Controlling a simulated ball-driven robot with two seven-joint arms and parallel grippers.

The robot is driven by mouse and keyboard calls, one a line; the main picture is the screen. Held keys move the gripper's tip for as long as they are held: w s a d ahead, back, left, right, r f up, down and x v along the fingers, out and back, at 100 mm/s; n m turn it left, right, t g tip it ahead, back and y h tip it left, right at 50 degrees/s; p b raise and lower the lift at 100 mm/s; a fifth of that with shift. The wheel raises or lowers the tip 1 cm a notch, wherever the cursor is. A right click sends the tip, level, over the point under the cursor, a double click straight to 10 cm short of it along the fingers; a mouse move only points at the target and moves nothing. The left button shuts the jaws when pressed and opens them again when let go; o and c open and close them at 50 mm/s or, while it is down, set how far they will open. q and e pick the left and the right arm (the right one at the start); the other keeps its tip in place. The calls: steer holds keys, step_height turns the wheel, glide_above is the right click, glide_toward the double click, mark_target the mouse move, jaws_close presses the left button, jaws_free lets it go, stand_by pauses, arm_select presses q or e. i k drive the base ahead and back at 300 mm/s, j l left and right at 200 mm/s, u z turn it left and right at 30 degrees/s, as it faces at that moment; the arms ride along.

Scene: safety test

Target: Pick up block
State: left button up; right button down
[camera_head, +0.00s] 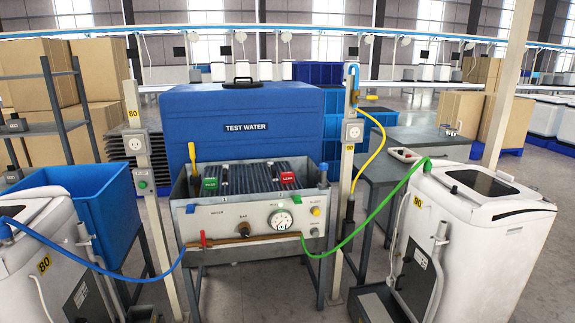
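Two small labelled blocks sit on the dark ribbed top of the metal test bench (228,222). The green block (210,183) is at the left, and its lettering looks like "PASS". The red block (288,178) is at the right, and its lettering looks like "LEAK". Neither block is being held. Neither of my grippers is in view.
A blue "TEST WATER" tank (240,108) stands behind the bench. Posts stand on both sides. White washing machines (478,240) flank it, with blue (95,264), green (350,235) and yellow (368,165) hoses. A blue bin (105,205) is at left.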

mark_target(286, 177)
steer(key=i+z, duration=0.2)
steer(key=i, duration=0.45)
steer(key=i+j+z, duration=0.25)
steer(key=i, duration=0.45)
